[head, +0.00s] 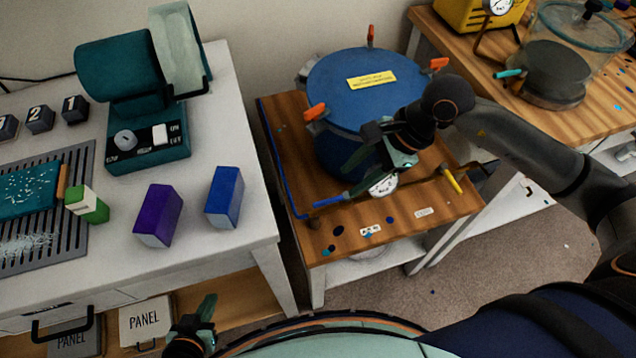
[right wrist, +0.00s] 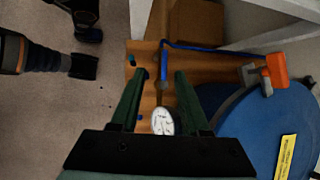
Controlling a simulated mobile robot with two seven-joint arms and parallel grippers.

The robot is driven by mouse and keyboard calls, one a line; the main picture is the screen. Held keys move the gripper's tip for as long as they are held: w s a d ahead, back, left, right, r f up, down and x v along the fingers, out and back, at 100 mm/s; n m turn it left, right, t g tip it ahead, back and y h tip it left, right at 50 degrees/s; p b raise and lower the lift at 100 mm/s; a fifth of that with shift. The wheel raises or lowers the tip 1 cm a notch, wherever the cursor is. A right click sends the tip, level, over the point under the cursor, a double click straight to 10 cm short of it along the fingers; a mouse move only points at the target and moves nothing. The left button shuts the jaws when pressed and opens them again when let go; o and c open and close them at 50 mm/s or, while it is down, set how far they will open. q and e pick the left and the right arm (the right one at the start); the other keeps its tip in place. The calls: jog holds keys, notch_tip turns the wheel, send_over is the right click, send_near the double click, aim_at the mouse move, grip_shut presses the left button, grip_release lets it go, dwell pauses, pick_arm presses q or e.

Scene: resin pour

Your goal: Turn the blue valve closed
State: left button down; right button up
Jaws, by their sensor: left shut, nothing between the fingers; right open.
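The blue valve's handle (head: 328,201) is at the front left of the wooden stand, at the end of a blue line. My right gripper (head: 354,182) is open just to the right of it, above the stand by the pressure gauge (head: 383,185). In the right wrist view, the blue line (right wrist: 164,55) runs down toward the gap between the open fingers (right wrist: 161,76). My left gripper (head: 207,312) is shut and empty, low by the white bench's front.
A blue pot (head: 340,90) with orange clamps stands behind the valve. A yellow valve handle (head: 451,179) is to the right. The white bench (head: 195,215) at left holds purple and blue blocks. A second wooden table (head: 470,45) is at the back right.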

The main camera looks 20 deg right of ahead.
aim_at(327, 200)
jog(key=shift+n+h, duration=0.3)
jog(key=shift+h, duration=0.2)
jog(key=x, duration=0.4)
jog(key=w+d+x, duration=0.1)
jog(key=x, duration=0.7)
jog(key=shift+w+d+f, duration=0.2)
jog(key=shift+d, duration=0.1)
grip_shut()
dwell(0.5)
